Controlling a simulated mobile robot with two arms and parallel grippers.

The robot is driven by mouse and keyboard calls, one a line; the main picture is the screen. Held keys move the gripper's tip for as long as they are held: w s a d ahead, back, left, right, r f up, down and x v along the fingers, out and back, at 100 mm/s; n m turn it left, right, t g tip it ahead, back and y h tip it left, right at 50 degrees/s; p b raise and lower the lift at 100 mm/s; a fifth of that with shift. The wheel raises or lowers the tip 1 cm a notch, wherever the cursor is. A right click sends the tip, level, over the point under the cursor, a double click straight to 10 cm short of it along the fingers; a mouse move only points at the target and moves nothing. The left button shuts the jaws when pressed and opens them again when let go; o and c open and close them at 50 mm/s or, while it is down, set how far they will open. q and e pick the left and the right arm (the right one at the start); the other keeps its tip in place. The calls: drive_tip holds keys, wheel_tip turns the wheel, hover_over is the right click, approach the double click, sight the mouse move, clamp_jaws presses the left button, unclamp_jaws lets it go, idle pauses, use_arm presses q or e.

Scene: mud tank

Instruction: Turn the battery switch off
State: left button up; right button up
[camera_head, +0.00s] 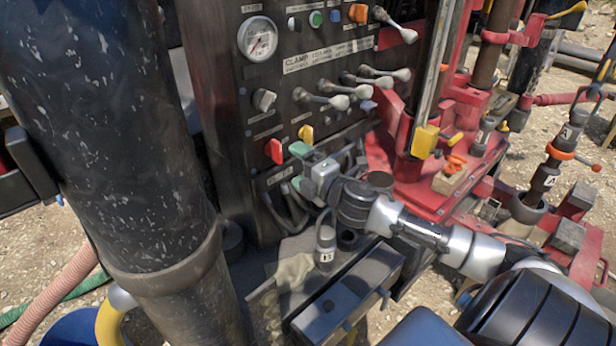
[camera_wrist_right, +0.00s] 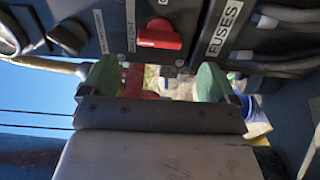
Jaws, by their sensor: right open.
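A red rotary switch (camera_head: 274,150) sits low on the dark control panel, left of a yellow one. It looks like the battery switch, but I cannot read its label clearly. My right gripper (camera_head: 300,167) is just right of and below it, with green fingertips near the panel. In the right wrist view, a red switch handle (camera_wrist_right: 160,34) shows above the gap between the fingers. I cannot tell whether a fingertip touches the panel. My left gripper is not in view.
Above are a pressure gauge (camera_head: 257,38), a grey knob (camera_head: 264,100) and several metal levers. The yellow switch (camera_head: 306,134) is close to my right fingers. A FUSES label (camera_wrist_right: 226,28) and dark cables are nearby. A thick black column (camera_head: 110,130) stands left.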

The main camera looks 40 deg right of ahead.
drive_tip(key=shift+s, duration=1.4)
drive_tip(key=s+a+f+m+g+h, duration=0.2)
drive_tip(key=s+a+f+m+g, duration=0.15)
drive_tip(key=s+f+m, duration=0.3)
drive_tip(key=s+a+f+m+g+h, duration=0.25)
drive_tip(key=s+a+f+m, duration=0.2)
drive_tip(key=f, duration=0.35)
drive_tip(key=s+a+f+m+g+y, duration=0.35)
drive_tip(key=s+a+m+g, duration=0.45)
drive_tip(key=s, duration=0.8)
wheel_tip(320, 180, down, 28)
drive_tip(key=s+a+n+g, duration=0.1)
drive_tip(key=a+n+g, duration=0.1)
drive_tip(key=s+d+f+g, duration=0.1)
drive_tip(key=s+d+f, duration=0.2)
drive_tip(key=s+f, duration=1.1)
drive_tip(key=shift+s+d+f+h, duration=0.15)
drive_tip(key=shift+s+f+h, duration=0.15)
drive_tip(key=shift+s, duration=0.45)
